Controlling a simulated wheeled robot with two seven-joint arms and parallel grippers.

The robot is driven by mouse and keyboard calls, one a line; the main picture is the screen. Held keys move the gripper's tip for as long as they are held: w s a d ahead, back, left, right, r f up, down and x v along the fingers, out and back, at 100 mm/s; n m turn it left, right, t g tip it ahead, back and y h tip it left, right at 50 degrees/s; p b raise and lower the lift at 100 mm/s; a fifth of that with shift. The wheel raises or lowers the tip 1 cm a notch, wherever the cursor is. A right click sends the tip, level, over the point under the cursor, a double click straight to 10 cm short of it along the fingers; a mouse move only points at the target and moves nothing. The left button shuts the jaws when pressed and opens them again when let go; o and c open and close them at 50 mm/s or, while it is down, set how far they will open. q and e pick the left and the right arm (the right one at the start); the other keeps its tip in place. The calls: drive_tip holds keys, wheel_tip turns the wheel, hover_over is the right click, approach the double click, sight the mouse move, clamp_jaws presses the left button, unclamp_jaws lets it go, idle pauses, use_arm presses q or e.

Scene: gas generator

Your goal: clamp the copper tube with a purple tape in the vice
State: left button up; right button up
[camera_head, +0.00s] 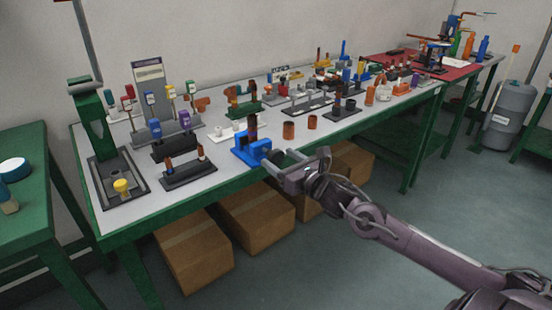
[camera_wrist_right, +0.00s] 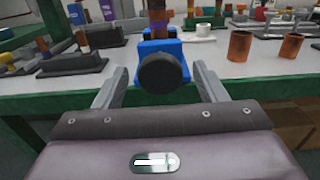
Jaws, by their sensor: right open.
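The blue vice (camera_head: 246,149) stands near the front edge of the long table; its blue body (camera_wrist_right: 162,47) is centred in the right wrist view. A copper tube (camera_head: 252,122) stands upright at the vice; in the right wrist view the tube (camera_wrist_right: 157,10) shows a purple band, and its lower end is hidden behind the vice. The round black handle (camera_wrist_right: 163,73) of the vice faces me. My right gripper (camera_head: 283,163) is open, its fingers on either side of the handle; I cannot tell whether they touch it. My left gripper is out of view.
Two loose copper cups (camera_head: 288,130) stand right of the vice. A dark rack (camera_head: 188,175) with short tubes stands left of it. A green press (camera_head: 92,120) is at the far left. Cardboard boxes (camera_head: 257,217) lie under the table.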

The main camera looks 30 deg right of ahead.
drive_tip(key=shift+w+a, duration=0.1)
drive_tip(key=shift+w, duration=1.15)
drive_tip(key=shift+c, duration=0.2)
drive_tip(key=c, duration=0.9)
